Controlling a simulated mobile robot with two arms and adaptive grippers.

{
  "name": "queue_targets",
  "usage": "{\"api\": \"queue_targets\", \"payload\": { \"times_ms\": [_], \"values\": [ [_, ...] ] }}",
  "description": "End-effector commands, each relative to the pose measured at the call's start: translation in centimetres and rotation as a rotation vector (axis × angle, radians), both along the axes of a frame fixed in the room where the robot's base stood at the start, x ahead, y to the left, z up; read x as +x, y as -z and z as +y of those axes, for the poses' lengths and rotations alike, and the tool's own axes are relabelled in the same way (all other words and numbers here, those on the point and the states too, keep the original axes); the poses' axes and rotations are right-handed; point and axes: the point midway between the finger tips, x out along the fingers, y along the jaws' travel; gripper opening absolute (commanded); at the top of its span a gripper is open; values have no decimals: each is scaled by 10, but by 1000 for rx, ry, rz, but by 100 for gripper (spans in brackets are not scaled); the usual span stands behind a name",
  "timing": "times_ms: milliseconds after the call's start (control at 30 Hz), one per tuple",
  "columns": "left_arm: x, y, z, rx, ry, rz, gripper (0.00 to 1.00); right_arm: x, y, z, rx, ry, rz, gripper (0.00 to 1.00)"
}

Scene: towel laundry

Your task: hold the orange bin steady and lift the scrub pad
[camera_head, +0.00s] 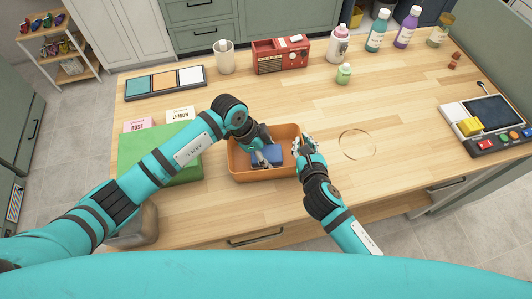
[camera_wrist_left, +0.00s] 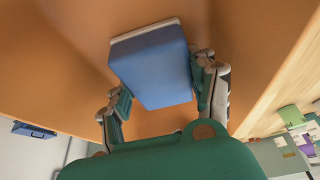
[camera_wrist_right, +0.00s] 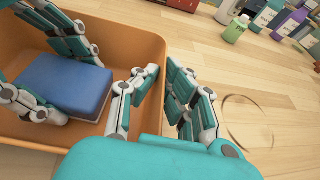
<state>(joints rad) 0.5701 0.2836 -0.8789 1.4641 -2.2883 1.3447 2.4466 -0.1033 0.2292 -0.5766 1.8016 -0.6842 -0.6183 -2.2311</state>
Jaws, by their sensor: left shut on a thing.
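The orange bin (camera_head: 250,177) stands on the wooden table. The scrub pad (camera_head: 272,154), blue with a pale underside, is inside it. It also shows in the left wrist view (camera_wrist_left: 158,70) and the right wrist view (camera_wrist_right: 62,84). My left gripper (camera_head: 262,157) reaches down into the bin and is shut on the pad, one finger on each side. I cannot tell whether the pad touches the bin floor. My right gripper (camera_wrist_right: 152,95) is open at the bin's right wall, one finger inside and one outside, with a gap around the rim.
A red radio (camera_head: 281,56), a white cup (camera_head: 225,57) and bottles stand at the back. A thin ring (camera_head: 357,145) marks clear table to the right.

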Motion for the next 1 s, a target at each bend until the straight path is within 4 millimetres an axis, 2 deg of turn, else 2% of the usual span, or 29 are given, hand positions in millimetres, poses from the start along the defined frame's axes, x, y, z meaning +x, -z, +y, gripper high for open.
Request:
{"api": "queue_targets", "payload": {
  "times_ms": [300,500,633,867,1000],
  "values": [
    [2,-62,-1,-3,0,-8,26,0,1,-1,-5,0,1,0],
    [2,-92,0,-2,0,-7,26,0,1,-1,-6,0,2,0],
    [2,-100,0,-2,-2,-4,26,0,1,-1,-6,0,2,0],
    [2,-100,0,-2,-2,-4,26,0,1,-1,-6,0,2,0],
    [2,-100,0,-2,-2,-4,26,0,1,-1,-5,0,2,20]
  ]
}}
